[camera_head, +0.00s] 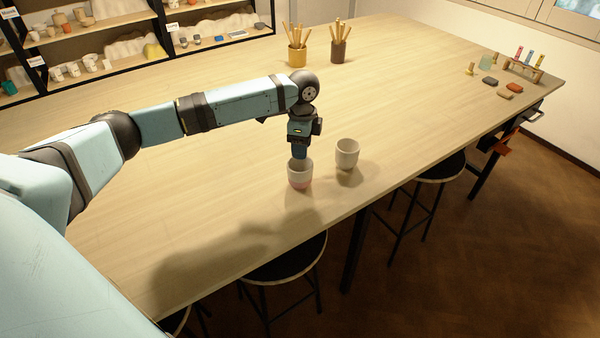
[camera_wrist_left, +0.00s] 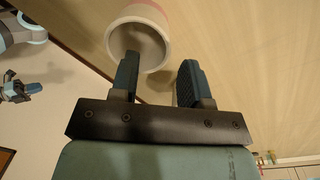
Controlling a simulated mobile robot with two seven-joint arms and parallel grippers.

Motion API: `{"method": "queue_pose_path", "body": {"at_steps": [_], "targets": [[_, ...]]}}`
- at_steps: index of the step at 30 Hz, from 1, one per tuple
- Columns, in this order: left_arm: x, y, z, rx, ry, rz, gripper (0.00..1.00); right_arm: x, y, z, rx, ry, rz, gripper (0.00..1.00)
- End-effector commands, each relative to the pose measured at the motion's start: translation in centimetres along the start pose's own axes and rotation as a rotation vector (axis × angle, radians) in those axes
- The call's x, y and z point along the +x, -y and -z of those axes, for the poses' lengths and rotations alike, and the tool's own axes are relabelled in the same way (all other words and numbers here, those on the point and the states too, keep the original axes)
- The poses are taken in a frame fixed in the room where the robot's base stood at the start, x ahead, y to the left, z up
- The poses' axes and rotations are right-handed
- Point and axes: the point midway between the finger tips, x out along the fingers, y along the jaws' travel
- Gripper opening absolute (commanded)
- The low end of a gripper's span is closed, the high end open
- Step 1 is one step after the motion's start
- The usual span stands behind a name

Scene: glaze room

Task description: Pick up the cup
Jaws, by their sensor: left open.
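A white cup with a pink lower part (camera_head: 300,181) stands on the table near its front edge. A plain pale cup (camera_head: 347,152) stands just right of it. My left gripper (camera_head: 300,155) points down at the pink-and-white cup's opening, fingers low at the rim. In the left wrist view, the pink-and-white cup (camera_wrist_left: 160,20) shows at the top. There one finger of my open left gripper (camera_wrist_left: 158,70) overlaps the cup's opening and the other is outside the rim; contact is unclear. A small dark part, seemingly my right gripper (camera_wrist_left: 20,90), shows at the left edge; its jaws are unclear.
On the wooden table (camera_head: 220,170), a yellow pot (camera_head: 297,56) and a brown pot (camera_head: 339,52) of tools stand at the back. Small coloured pieces and a tube rack (camera_head: 522,68) sit far right. Stools (camera_head: 440,166) stand along the front edge. The table's middle is mostly clear.

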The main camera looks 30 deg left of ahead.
Motion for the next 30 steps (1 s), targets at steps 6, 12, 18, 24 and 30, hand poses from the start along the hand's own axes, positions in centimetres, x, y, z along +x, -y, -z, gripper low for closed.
{"method": "queue_pose_path", "body": {"at_steps": [6, 12, 18, 24, 30], "targets": [[2.0, 0.0, 0.0, 0.0, 0.0, -0.001, 0.43, 0.1, -0.1, 0.3, -0.001, -0.004, 0.0, 0.0], [4.3, 0.2, 0.2, 0.001, 0.001, -0.001, 0.43, -0.1, 0.0, 0.8, 0.0, -0.006, 0.0, 0.0], [6.9, 0.2, 0.2, 0.001, 0.001, -0.001, 0.43, -0.2, 0.2, 1.0, 0.002, -0.007, 0.002, 0.0], [7.2, 0.2, 0.2, 0.001, 0.0, 0.001, 0.43, -0.2, 0.2, 1.0, 0.003, -0.007, 0.002, 0.0], [7.2, 0.2, 0.2, 0.001, 0.0, 0.001, 0.15, -0.2, 0.2, 1.0, 0.003, -0.007, 0.002, 0.0]]}}
